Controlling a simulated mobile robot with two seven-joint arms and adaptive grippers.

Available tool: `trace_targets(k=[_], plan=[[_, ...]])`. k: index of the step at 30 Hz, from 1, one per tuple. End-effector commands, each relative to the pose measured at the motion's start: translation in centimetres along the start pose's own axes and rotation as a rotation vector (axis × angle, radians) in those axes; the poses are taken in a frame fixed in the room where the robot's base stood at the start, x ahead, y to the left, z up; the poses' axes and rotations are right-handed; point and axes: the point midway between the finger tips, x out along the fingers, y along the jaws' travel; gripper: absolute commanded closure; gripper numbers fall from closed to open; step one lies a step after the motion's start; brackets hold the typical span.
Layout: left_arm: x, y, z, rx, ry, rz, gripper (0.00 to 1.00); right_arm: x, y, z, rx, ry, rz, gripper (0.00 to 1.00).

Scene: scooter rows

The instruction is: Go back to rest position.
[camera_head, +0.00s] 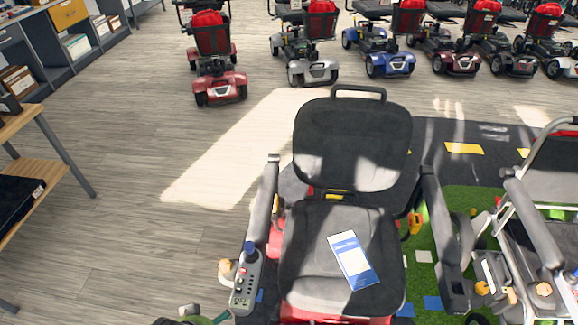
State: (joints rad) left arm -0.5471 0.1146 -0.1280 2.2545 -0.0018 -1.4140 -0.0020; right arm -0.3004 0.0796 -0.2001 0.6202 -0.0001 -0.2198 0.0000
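A power chair (352,145) with dark grey back and seat stands right in front of me. A blue and white leaflet (352,261) lies flat on its seat, touched by nothing. A joystick control box (246,282) sits on the chair's left armrest.
Another mobility chair (545,190) stands close at the right. A red scooter (215,60) and several others line the back. A wooden shelf table (25,170) is at the left, with grey cabinets (75,40) behind. The wooden floor (140,190) at left centre is clear.

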Motion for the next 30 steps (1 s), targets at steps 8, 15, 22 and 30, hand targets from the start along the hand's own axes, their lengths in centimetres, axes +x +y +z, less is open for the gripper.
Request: trace_targets(k=[8,15,22,30], plan=[[7.4,0.5,2.5,0.005,-0.042,0.008,0.0,0.0,0.0,0.0,0.0,0.0,0.0,0.6],[17.0,1.0,9.1,0.015,-0.097,0.016,0.0,0.0,0.0,0.0,0.0,0.0,0.0,0.6],[22.9,1.4,18.1,0.027,-0.15,0.022,0.0,0.0,0.0,0.0,0.0,0.0,0.0,0.6],[24.7,1.4,25.8,0.038,-0.186,0.025,0.0,0.0,0.0,0.0,0.0,0.0,0.0,0.6]])
